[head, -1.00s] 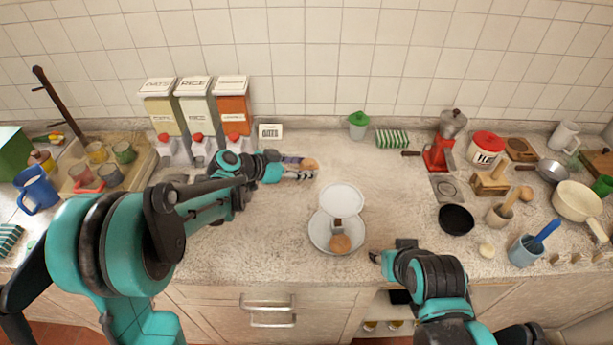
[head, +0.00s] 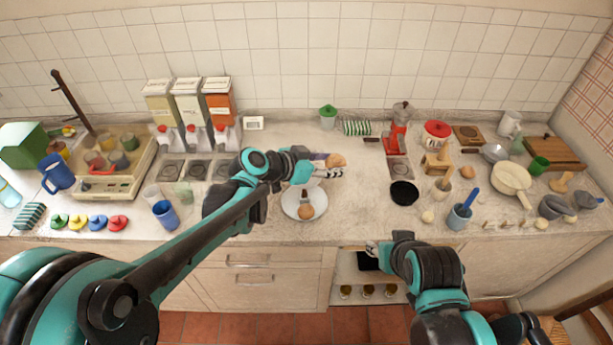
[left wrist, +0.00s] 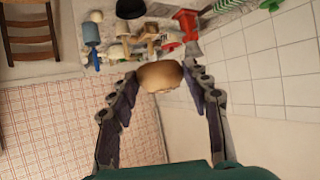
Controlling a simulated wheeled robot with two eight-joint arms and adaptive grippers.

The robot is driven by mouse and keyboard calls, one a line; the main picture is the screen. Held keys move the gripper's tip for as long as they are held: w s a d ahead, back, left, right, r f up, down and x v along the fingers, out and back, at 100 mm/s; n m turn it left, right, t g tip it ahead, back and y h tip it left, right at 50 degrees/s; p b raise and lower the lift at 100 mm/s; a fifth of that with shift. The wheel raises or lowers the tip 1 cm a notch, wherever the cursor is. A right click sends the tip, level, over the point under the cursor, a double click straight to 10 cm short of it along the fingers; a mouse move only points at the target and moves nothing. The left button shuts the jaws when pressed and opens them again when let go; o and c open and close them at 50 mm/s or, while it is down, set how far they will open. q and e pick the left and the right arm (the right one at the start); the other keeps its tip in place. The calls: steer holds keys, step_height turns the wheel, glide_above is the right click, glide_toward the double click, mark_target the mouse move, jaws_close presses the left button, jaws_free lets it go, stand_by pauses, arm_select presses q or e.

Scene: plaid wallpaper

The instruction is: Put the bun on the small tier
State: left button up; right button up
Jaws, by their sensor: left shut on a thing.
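A brown bun (head: 336,160) is between the fingers of my left gripper (head: 334,167). In the left wrist view the bun (left wrist: 160,76) sits between the two finger ends. A white two-tier stand is on the counter below this gripper. Its large lower tier (head: 288,205) carries another round brown item (head: 306,211). The small upper tier (head: 314,182) is partly hidden by my left gripper. The held bun is above and a little right of it in the picture. My right gripper (head: 373,248) is by the counter's front edge, away from the stand; its finger opening is unclear.
Another blue cup (head: 166,215) and food dispensers (head: 188,108) are at left. The counter (head: 352,205) right of the stand is clear.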

arm_select(q)
steer(key=w+a+f, duration=0.2)
steer(key=w+a+f+b, duration=0.1)
steer(key=w+a+f, duration=0.1)
steer(key=a, duration=0.1)
steer(key=w+a+f+b, duration=0.1)
steer(key=w+a+f, duration=0.1)
steer(key=w+a, duration=0.1)
steer(key=shift+a+f, duration=0.1)
steer(key=shift+f, duration=0.15)
step_height(320, 180, down, 3)
steer(key=shift+s+f+b, duration=0.15)
steer(key=shift+b, duration=0.45)
steer(key=shift+f, duration=0.3)
steer(key=shift+f, duration=0.15)
steer(key=o, duration=1.2)
steer(key=shift+c, duration=0.2)
